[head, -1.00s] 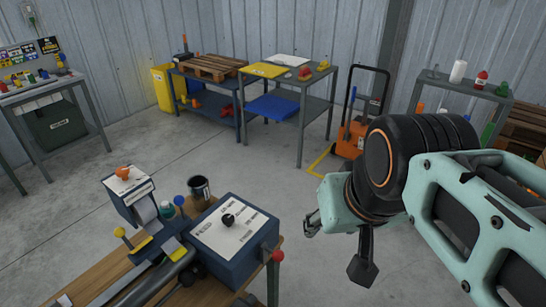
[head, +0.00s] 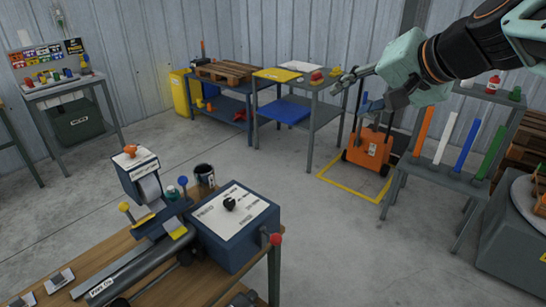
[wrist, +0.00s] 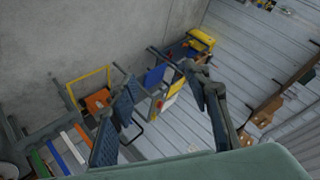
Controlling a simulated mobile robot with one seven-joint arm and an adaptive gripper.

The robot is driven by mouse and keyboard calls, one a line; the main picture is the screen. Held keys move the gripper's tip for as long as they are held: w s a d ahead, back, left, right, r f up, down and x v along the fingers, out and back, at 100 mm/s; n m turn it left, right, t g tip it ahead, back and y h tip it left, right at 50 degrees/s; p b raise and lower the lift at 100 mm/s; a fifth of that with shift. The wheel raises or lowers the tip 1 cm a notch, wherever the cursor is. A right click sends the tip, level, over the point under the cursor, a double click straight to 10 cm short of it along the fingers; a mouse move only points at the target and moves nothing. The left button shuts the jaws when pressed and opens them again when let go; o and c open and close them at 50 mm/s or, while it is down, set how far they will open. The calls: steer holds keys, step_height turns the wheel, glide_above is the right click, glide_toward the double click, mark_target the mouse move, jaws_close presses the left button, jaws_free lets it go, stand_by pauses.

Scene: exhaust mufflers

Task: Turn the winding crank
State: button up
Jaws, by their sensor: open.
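A blue machine box (head: 232,228) stands on the wooden workbench (head: 165,285) in the head view. A red-knobbed lever (head: 275,241) sticks out at its right side and looks like the winding crank; most of its arm is hard to make out. A black knob (head: 229,203) sits on the white top plate. My gripper (head: 354,90) is raised at the upper right of the head view, well away from the box. It is open and empty, and its two spread fingers show in the wrist view (wrist: 160,80). The wrist view does not show the crank.
Behind are an orange cart (head: 367,150), a grey table (head: 310,92) and a rack with coloured bars (head: 445,175). The floor between is clear.

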steer(key=w+d+r+m+t+b, duration=0.2)
steer(key=w+d+r+b, duration=0.15)
steer(key=w, duration=0.55)
steer(key=m+g+y+b, duration=0.3)
steer(key=m+y+b, duration=1)
steer(key=b, duration=0.8)
glide_toward(276, 238)
steer(key=m+h, duration=0.2)
steer(key=b+x, duration=0.1)
steer(key=x, duration=0.9)
steer(key=shift+w+f, duration=0.2)
steer(key=shift+c, duration=0.2)
